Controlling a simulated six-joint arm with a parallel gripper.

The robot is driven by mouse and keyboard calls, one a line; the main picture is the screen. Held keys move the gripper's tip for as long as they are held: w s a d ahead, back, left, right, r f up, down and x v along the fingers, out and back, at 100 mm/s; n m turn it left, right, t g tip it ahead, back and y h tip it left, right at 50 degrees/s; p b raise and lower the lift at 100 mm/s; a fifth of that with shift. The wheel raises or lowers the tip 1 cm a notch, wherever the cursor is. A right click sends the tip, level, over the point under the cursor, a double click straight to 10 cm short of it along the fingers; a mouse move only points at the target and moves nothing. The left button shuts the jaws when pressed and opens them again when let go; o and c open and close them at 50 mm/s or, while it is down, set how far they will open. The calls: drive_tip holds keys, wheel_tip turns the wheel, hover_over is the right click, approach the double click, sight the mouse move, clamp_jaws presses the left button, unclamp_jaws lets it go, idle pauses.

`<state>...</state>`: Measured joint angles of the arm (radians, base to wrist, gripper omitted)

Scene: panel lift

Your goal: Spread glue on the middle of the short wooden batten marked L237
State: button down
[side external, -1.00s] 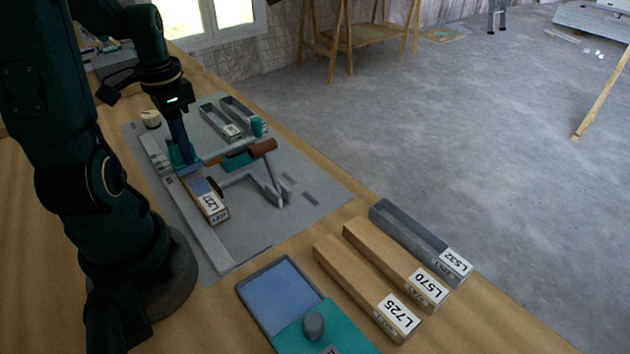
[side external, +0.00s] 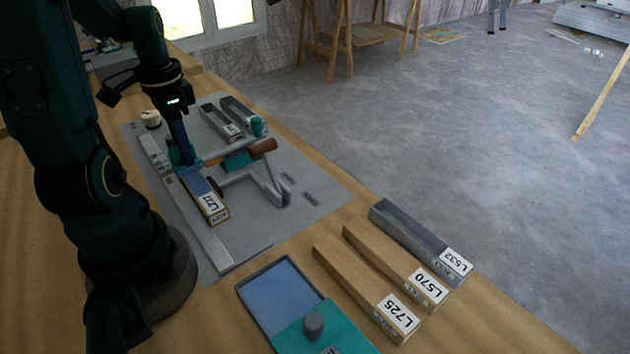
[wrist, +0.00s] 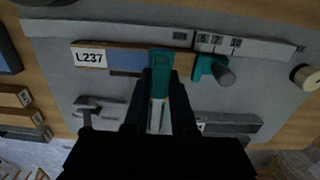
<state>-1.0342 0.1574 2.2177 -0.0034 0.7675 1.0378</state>
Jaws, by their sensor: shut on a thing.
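The short wooden batten L237 (side external: 214,209) lies flat along a grey rail on the mat, its white label at the near end. In the wrist view the batten (wrist: 122,47) has a blue glue layer (wrist: 125,62) from beside the label towards the spreader. My gripper (wrist: 160,85) is shut on a teal spreader (wrist: 160,62), whose front end is over the batten at the right edge of the blue. The side view shows my gripper (side external: 180,140) above the batten's far part. Contact between spreader and batten cannot be told, and the spreader hides some wood.
A teal stop with a grey knob (wrist: 222,74) sits near the batten's right end. A teal and brown tool (side external: 248,155) and grey brackets lie right of the batten.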

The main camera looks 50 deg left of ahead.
drive_tip(key=shift+r, duration=3.8)
